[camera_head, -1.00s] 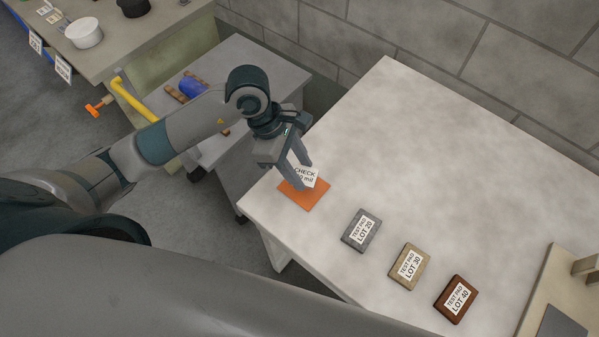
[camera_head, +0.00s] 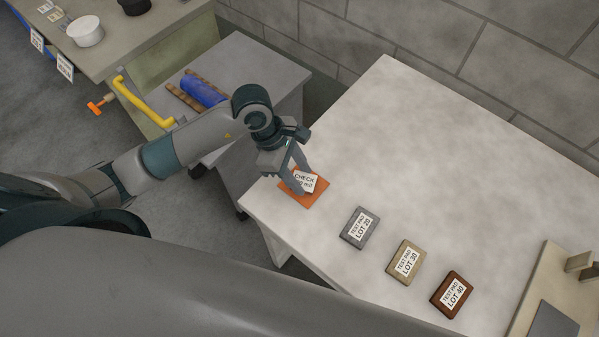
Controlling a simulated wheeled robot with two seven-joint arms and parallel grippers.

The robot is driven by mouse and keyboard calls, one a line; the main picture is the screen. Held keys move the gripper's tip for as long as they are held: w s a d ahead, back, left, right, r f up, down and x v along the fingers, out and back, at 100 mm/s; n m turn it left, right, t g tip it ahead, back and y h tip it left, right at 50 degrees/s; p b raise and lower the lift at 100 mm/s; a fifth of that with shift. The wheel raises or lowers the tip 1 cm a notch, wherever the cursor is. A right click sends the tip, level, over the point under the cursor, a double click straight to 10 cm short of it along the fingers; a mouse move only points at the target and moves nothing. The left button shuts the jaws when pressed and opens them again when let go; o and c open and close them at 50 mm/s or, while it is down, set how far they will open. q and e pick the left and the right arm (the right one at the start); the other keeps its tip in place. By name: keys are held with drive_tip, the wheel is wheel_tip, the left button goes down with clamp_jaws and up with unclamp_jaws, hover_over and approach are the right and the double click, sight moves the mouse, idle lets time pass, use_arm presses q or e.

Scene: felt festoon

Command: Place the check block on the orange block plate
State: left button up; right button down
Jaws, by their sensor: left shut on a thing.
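The check block (camera_head: 306,181) is a small block with a white label reading CHECK. It is between the fingers of my left gripper (camera_head: 302,182), which is shut on it. The block is over the orange block plate (camera_head: 316,197), a flat orange square near the left edge of the pale table. Whether the block touches the plate or is slightly above it cannot be told. The fingers and block hide part of the plate. My right gripper is not in view.
Three labelled test pads lie to the right on the pale table (camera_head: 430,150): grey LOT 20 (camera_head: 350,239), tan LOT 30 (camera_head: 398,273) and brown LOT 40 (camera_head: 444,303). A grey cart (camera_head: 240,55) with a blue roll (camera_head: 203,88) stands behind my left arm. The table's far middle is clear.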

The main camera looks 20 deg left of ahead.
use_arm(q)
drive_tip(key=shift+f, duration=0.15)
drive_tip(key=o, duration=1.2)
drive_tip(key=shift+r, duration=0.2)
drive_tip(key=shift+a+r, duration=0.25)
drive_tip(key=shift+r, duration=0.2)
drive_tip(key=b+v, duration=0.3)
drive_tip(key=v, duration=0.8)
